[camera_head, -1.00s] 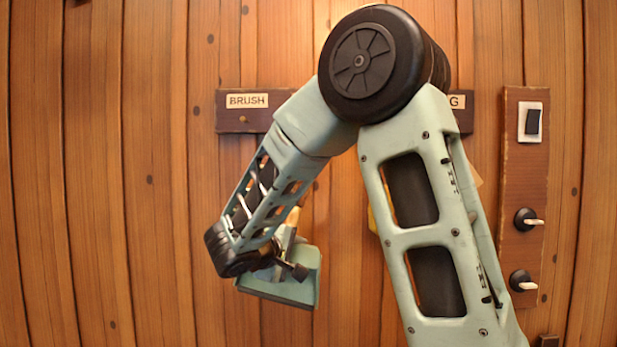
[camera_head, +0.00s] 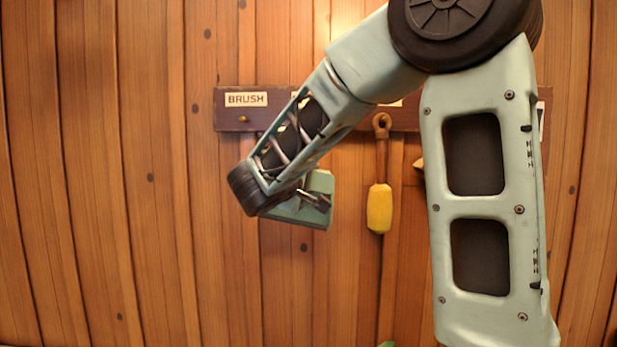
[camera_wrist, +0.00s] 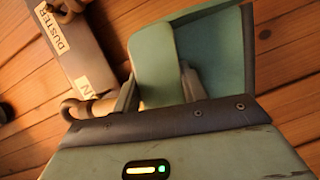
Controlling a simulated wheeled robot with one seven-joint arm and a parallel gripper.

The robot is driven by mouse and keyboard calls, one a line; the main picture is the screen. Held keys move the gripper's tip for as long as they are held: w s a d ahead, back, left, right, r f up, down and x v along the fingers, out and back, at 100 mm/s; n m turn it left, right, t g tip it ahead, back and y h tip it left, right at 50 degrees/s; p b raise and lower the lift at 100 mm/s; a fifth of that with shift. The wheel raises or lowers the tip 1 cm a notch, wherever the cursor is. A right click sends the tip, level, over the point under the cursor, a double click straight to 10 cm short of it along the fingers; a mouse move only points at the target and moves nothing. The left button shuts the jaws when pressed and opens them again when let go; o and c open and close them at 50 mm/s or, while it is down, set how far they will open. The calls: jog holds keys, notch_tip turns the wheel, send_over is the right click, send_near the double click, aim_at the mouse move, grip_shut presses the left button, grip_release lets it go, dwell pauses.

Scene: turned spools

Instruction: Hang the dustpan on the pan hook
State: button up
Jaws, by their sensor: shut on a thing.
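The dustpan (camera_wrist: 207,55) is teal, with a pale brown handle (camera_wrist: 95,107) that ends in a ring-like loop. My gripper (camera_wrist: 157,88) is shut on the dustpan, and one finger partly hides the handle. In the wrist view the loop end lies over the lower edge of the hook board (camera_wrist: 95,50), close to a label (camera_wrist: 83,85) of which only an N reads. In the head view the dustpan (camera_head: 300,212) is below the board, partly behind my wrist. The pan hook is hidden there by my arm, and I cannot tell whether the loop touches a hook.
The hook board in the head view (camera_head: 228,117) has a BRUSH label (camera_head: 246,99) over a bare peg (camera_head: 242,119). A yellow duster (camera_head: 380,208) hangs right of the dustpan, and its upper end (camera_wrist: 68,8) shows beside the DUSTER label. The plank wall at left is clear.

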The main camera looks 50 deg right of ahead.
jog(key=shift+w+d+p, duration=1.7)
jog(key=shift+w+d, duration=0.35)
jog(key=shift+d, duration=0.3)
jog(key=shift+c, duration=0.3)
jog(key=shift+w+d+f+b, duration=0.2)
jog(key=shift+d+f+b, duration=0.1)
jog(key=shift+f+b, duration=0.25)
jog(key=shift+c, duration=0.8)
jog(key=shift+w+d+f+b, duration=0.15)
jog(key=shift+w+d+b, duration=0.1)
jog(key=shift+b, duration=1.05)
jog(key=o, duration=1.4)
jog(key=shift+o, duration=0.2)
